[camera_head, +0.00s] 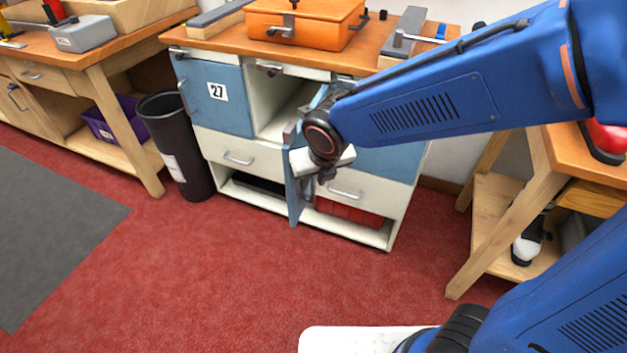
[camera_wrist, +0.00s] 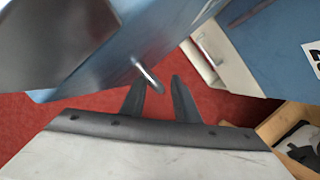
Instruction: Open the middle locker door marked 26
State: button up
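The middle locker door (camera_head: 297,188) is blue and stands swung out from the cabinet, seen nearly edge-on in the head view. The number 26 is not readable. In the wrist view the blue door panel (camera_wrist: 130,55) fills the upper left, with its metal handle (camera_wrist: 147,75) near my fingertips. My gripper (camera_wrist: 160,82) has its two dark fingers apart, with the handle's end at the gap between them. I cannot tell whether they touch. In the head view my arm hides part of the door and compartment.
Another blue door (camera_head: 388,160) is on the right, partly behind my arm. A black bin (camera_head: 178,145) stands left of the cabinet, a wooden bench (camera_head: 513,215) right. Red carpet in front is clear.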

jog(key=v, duration=1.7)
jog(key=shift+r, duration=0.2)
jog(key=s+d+f+n, duration=0.2)
jog(key=s+d+n, duration=0.1)
jog(key=d+n, duration=0.6)
jog(key=s+d+f+n+h, duration=0.1)
jog(key=s+d+f+n, duration=0.1)
jog(key=d+n, duration=0.7)
jog(key=s+d+f+n, duration=0.3)
jog(key=d+n, duration=0.6)
jog(key=n, duration=0.4)
jog(key=shift+s+d+t+h, duration=0.3)
jog(key=shift+s+h, duration=0.1)
jog(key=shift+s, duration=0.15)
dwell(0.4)
